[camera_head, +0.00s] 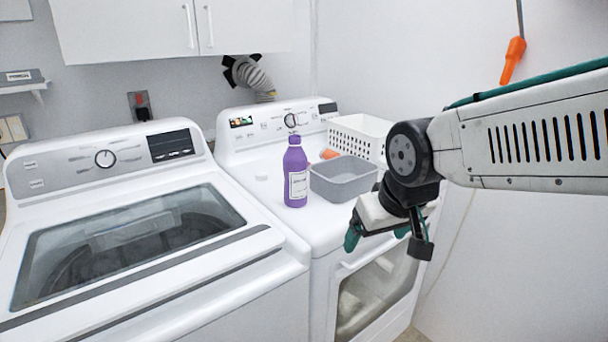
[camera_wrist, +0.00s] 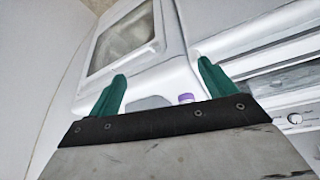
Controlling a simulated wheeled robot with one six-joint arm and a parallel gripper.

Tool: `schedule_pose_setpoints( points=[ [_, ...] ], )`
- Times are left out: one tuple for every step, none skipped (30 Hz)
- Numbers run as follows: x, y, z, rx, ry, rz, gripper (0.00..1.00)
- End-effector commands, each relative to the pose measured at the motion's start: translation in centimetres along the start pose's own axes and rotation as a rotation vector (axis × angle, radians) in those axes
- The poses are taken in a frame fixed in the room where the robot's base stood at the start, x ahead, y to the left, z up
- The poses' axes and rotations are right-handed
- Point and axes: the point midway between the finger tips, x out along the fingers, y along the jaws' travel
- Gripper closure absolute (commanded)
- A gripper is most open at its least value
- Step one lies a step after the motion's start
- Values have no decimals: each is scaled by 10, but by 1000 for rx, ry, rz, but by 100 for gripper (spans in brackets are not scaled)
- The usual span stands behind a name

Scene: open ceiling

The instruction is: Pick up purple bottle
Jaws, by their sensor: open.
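The purple bottle (camera_head: 296,174) stands upright on top of the dryer (camera_head: 262,192), near its left side, with a white label on its front. In the wrist view only the purple cap (camera_wrist: 186,98) shows, between the fingers, with the rest hidden behind the gripper body. My gripper (camera_head: 381,238) is open and empty, in front of the dryer and to the right of the bottle, apart from it. Its two green fingers also show in the wrist view (camera_wrist: 160,92).
A grey bin (camera_head: 343,180) stands right beside the bottle, with a white basket (camera_head: 357,137) behind it. An orange item (camera_head: 329,154) lies near them. The washer (camera_head: 130,235) stands to the left. Cabinets (camera_head: 170,28) hang above. The dryer top left of the bottle is mostly clear.

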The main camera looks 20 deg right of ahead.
Motion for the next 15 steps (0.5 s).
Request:
schedule_pose_setpoints(
  points=[
    [20,2,-24,0,65,5,16],
    [30,2,-41,0,118,6,16],
    [42,3,-62,-2,188,6,16],
    [51,3,-77,-4,240,5,16],
    [60,3,-91,-6,293,3,16],
    [71,2,-110,-10,363,-2,16],
    [79,2,-123,-12,415,-7,16],
    [86,0,-135,-13,467,-11,16],
    [95,-2,-151,-17,537,-28,16],
    [102,-4,-162,-21,589,-38,16],
    [108,-6,-172,-23,640,-49,16],
    [115,-9,-183,-26,707,-64,16],
    [120,-11,-191,-27,755,-76,16],
    [124,-13,-197,-28,801,-89,16],
    [129,-16,-204,-29,859,-107,16]
  ],
)
